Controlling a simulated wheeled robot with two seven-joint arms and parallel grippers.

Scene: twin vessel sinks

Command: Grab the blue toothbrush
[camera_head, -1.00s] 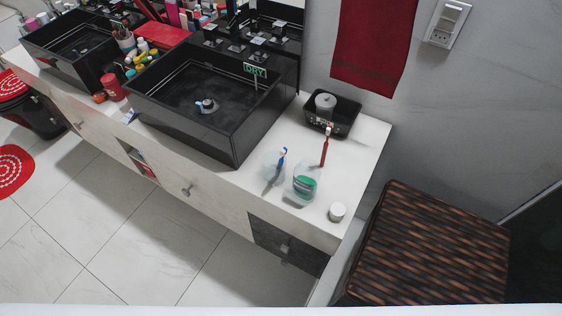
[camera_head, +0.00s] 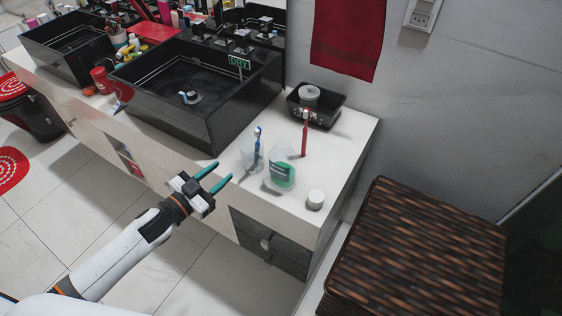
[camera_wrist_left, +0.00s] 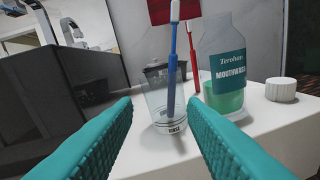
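The blue toothbrush (camera_head: 257,145) stands upright in a clear glass (camera_head: 251,157) on the white counter. In the left wrist view the blue toothbrush (camera_wrist_left: 172,70) shows its white bristle head on top, its handle inside the glass (camera_wrist_left: 165,105). My left gripper (camera_head: 219,174) is open and empty, in front of the counter's edge, its teal fingers pointing at the glass. In the left wrist view the toothbrush stands beyond and between the two fingers, apart from them. My right gripper is not in view.
A mouthwash bottle (camera_head: 281,172) stands right of the glass, with a red toothbrush (camera_head: 305,135) behind it. A white cap (camera_head: 315,199) lies near the counter's front edge. A black sink (camera_head: 190,95) is left, a black tray (camera_head: 325,112) behind, a woven hamper (camera_head: 415,250) right.

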